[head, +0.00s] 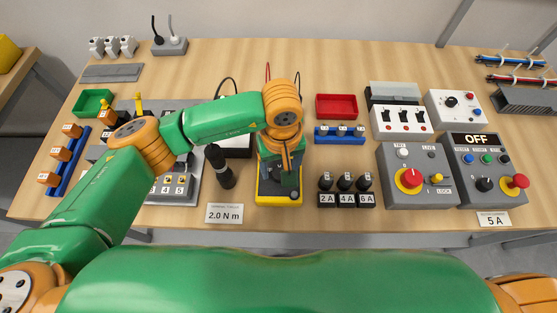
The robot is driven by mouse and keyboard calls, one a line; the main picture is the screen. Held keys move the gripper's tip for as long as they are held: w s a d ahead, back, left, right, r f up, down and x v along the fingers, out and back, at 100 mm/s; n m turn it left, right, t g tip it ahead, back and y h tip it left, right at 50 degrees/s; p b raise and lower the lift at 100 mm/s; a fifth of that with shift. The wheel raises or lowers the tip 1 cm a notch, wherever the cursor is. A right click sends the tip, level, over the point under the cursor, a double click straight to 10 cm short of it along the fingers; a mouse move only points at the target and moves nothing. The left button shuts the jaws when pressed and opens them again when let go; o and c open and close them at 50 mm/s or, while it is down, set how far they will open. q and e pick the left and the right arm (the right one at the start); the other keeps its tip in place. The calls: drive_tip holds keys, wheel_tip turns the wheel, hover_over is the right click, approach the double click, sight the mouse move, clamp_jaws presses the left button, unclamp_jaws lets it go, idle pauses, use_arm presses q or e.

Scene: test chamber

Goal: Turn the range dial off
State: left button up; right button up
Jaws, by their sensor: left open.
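A yellow-edged meter (265,199) with a dark face lies near the front middle of the table. I take it to be the one with the range dial. My left gripper (288,165) is over this meter, pointing down, open, with nothing seen between its fingers. The gripper and orange wrist cover much of the meter's face. I cannot make out the dial or its setting, nor whether the fingers touch it. My right gripper is out of view.
A dark screwdriver-like tool (219,166) stands left of the meter, behind a "2.0 N m" card (224,213). Right of it are black fuse blocks (345,198), a red tray (336,105) and a grey box with a red knob (425,190). An "OFF" panel (482,140) is farther right.

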sight(279, 175)
use_arm(q)
drive_tip(key=shift+s+f, duration=0.15)
drive_tip(key=shift+f, duration=0.8)
drive_tip(key=shift+w+a+f, duration=0.15)
drive_tip(key=shift+w+f, duration=0.2)
drive_tip(key=shift+w, duration=0.15)
drive_tip(key=shift+c, duration=0.3)
drive_tip(key=shift+s, duration=0.15)
clamp_jaws()
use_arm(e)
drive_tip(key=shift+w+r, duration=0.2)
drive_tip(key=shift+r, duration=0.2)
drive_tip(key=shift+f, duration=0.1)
